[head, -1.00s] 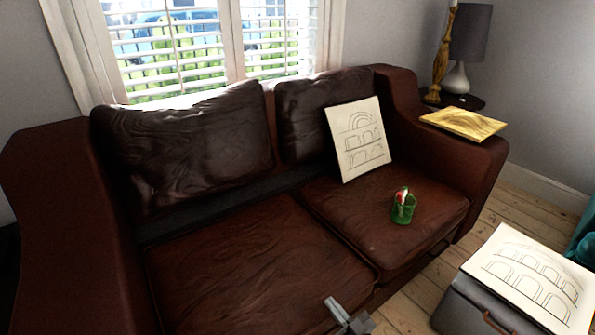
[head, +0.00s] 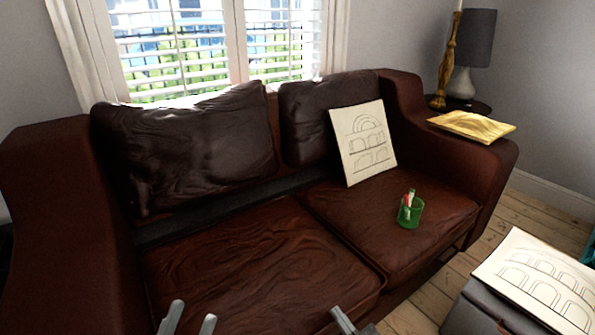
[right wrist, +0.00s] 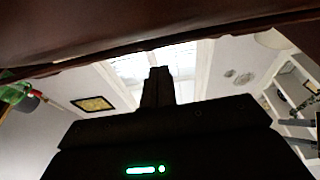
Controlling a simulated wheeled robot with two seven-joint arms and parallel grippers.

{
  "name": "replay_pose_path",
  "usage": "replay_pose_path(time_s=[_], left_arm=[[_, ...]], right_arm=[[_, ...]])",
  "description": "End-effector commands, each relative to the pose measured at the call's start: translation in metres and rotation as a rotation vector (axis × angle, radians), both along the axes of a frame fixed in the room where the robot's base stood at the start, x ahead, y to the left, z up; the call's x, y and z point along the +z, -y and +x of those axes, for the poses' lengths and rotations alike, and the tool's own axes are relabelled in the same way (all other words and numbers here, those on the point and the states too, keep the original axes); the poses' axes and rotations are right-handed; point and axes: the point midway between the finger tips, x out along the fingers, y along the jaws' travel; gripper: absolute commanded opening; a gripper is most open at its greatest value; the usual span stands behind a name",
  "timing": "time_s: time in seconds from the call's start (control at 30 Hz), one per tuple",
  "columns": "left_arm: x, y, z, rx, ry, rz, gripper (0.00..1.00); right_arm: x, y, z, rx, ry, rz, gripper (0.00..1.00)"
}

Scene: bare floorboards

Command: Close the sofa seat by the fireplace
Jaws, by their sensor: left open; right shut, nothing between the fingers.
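The brown leather sofa (head: 440,148) stands below the window. Its left seat cushion (head: 250,255) and right seat cushion (head: 420,235) look flat, with a dark gap behind the left one. My left gripper (head: 188,322) is open and empty at the bottom edge, over the left seat's front area. My right gripper (head: 342,318) is shut and empty near the front edge of the left seat; contact cannot be told. In the right wrist view its shut fingers (right wrist: 158,85) point up towards a brown leather surface (right wrist: 120,28). The fireplace is not in view.
A green cup (head: 411,213) with items in it stands on the right seat. A drawing board (head: 364,145) leans on the back cushion. A yellow tray (head: 470,126) lies on the right armrest. Another drawing (head: 540,280) lies on a grey box at the lower right.

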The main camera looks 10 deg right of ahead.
Motion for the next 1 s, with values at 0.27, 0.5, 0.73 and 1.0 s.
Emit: replay_pose_path(time_s=[0.27,0.5,0.73,1.0], left_arm=[[-0.003,0.0,0.0,0.0,-0.003,0.001,0.42],[-0.007,0.005,0.002,-0.011,-0.056,0.031,0.42],[-0.013,0.011,0.004,-0.023,-0.12,0.067,0.42],[-0.017,0.014,0.004,-0.028,-0.15,0.084,0.42]], right_arm=[[-0.022,-0.007,-0.011,0.019,-0.056,-0.007,0.0],[-0.026,0.011,-0.038,0.011,-0.046,-0.009,0.0],[-0.027,0.036,-0.074,0.002,-0.016,-0.003,0.0],[-0.027,0.048,-0.094,-0.001,0.003,0.001,0.0]])
